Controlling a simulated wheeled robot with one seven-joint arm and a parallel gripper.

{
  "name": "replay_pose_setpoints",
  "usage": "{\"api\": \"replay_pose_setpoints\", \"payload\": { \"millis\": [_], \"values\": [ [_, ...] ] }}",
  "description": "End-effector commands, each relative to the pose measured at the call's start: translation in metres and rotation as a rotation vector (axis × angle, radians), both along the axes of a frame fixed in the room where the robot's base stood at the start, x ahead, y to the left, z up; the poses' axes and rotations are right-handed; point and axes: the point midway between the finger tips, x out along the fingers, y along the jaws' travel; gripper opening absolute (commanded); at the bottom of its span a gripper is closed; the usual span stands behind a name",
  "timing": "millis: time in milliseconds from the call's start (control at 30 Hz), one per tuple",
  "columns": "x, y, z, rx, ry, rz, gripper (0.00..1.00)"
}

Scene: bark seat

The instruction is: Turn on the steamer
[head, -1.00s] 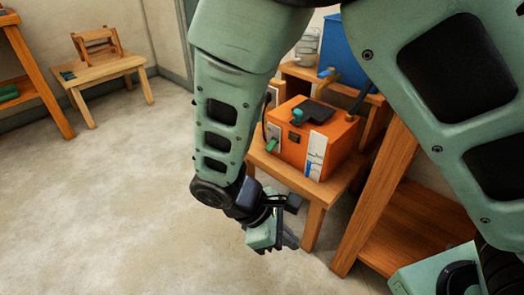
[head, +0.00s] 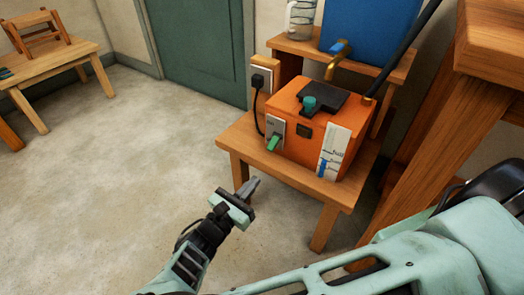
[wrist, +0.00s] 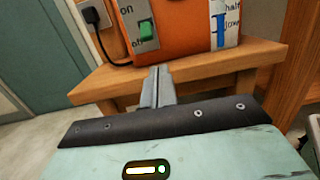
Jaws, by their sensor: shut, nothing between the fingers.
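The steamer, an orange box (head: 290,155), sits on a low wooden table, with a black lid and teal knob (head: 309,103) on top. A grey plate on its front carries a green switch (head: 273,141). In the wrist view the switch (wrist: 146,31) sits low on the plate, just by the "off" lettering, with "on" above. A white gauge label (head: 333,150) shows a blue line near its lower end. My gripper (head: 252,186) is shut and empty, in front of and below the switch. Its closed fingertips (wrist: 157,76) point toward the steamer, apart from it.
The low table's front edge (head: 285,186) lies close to my fingers. A black plug (head: 258,80) and cord run beside the steamer's left. Behind are a blue tank (head: 372,30) with a brass tap (head: 333,70) and a jar (head: 300,18). Open floor lies left.

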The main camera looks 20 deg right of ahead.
Motion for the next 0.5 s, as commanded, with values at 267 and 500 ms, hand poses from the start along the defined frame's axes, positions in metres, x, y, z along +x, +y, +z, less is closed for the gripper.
{"api": "replay_pose_setpoints", "payload": {
  "millis": [267, 500],
  "values": [
    [0.0039, 0.0075, -0.0001, -0.044, -0.017, 0.040, 0.00],
    [0.0044, 0.0060, -0.0003, -0.043, -0.016, 0.038, 0.00]
  ]
}}
